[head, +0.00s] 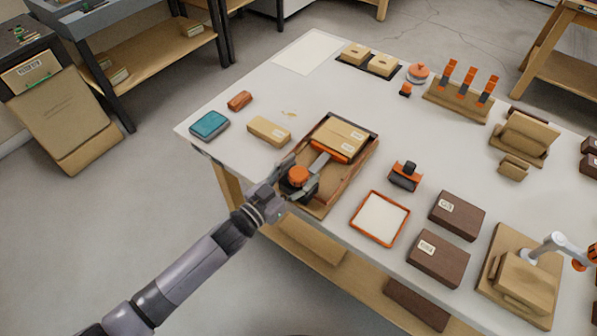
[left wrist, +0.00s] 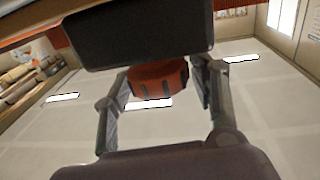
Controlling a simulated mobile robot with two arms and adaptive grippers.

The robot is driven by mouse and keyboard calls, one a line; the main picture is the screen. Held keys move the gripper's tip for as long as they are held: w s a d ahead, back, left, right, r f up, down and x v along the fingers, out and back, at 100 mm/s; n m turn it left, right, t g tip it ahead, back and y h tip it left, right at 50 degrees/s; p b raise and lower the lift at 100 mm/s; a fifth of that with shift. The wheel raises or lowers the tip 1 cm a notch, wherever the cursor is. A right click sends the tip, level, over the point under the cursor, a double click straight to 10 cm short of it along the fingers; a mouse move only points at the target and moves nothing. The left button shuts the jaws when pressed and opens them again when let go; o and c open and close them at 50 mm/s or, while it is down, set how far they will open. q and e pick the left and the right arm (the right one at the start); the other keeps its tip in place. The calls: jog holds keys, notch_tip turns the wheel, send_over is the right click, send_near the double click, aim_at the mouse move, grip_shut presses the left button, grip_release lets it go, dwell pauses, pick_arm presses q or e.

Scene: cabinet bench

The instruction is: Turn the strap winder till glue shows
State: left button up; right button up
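The strap winder is a round orange knob (head: 298,176) at the near end of a wooden tray (head: 318,210) on the bench. Beyond it, a cardboard-coloured block (head: 342,134) with pale labels lies in the tray, with an orange and dark grey part in front. My left gripper (head: 297,178) reaches in from the left, one finger on each side of the knob. In the left wrist view the knob (left wrist: 157,78) shows between the fingertips, under a dark block (left wrist: 140,32). Finger contact is unclear. My right gripper is out of view.
Left of the tray lie a tan block (head: 269,131), a teal box (head: 209,125) and a red-brown block (head: 239,101). To the right are a black-and-orange tool (head: 405,176), an orange-rimmed tray (head: 361,217) and dark brown boxes (head: 457,216).

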pick_arm(q)
jog(key=c, duration=0.9)
jog(key=shift+r+m+g+h, duration=0.1)
jog(key=shift+m+g+h, duration=0.5)
jog(key=shift+w+a+m+g+h, duration=0.1)
jog(key=shift+m+g+h, duration=0.3)
jog(key=shift+m+g+h+b, duration=1.45)
jog(key=shift+m+g, duration=0.35)
jog(key=shift+g, duration=0.8)
jog(key=o, duration=1.2)
jog(key=v, duration=1.2)
